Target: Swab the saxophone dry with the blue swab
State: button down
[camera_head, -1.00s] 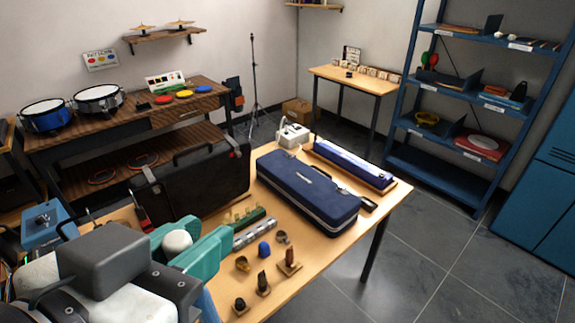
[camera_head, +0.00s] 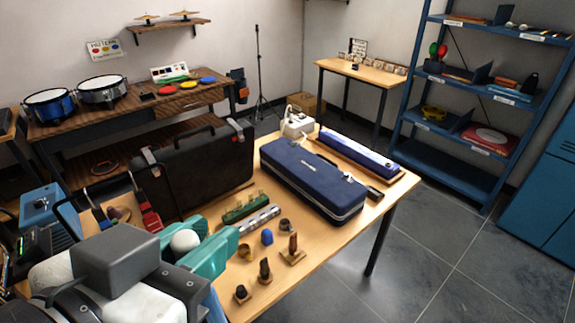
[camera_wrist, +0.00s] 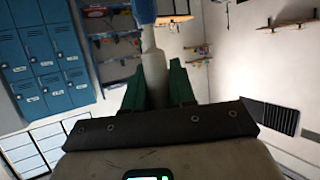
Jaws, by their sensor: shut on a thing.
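My gripper (camera_head: 214,240) is in the near left foreground, its two teal fingers closed on a pale handle. The handle's white rounded end shows between the fingers. In the wrist view, a pale grey-white shaft (camera_wrist: 154,65) stands between the green fingers and leads to a blue part (camera_wrist: 146,10) at the top edge; this looks like the blue swab. The held thing is over the near left part of the table. I cannot pick out the saxophone. A closed blue case (camera_head: 312,180) lies on the table, right of my gripper.
A wooden table (camera_head: 318,245) carries a black case (camera_head: 195,175), a silver tube piece (camera_head: 258,220), a small blue cylinder (camera_head: 267,237) and dark mouthpiece-like pieces (camera_head: 265,270). A long blue case (camera_head: 355,155) lies behind. Floor (camera_head: 430,250) at right is clear.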

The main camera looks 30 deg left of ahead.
jog(key=shift+f+b, duration=6.2)
jog(key=shift+f, duration=1.4)
jog(key=shift+r, duration=0.15)
notch_tip(320, 180, up, 15)
jog(key=p, duration=1.2)
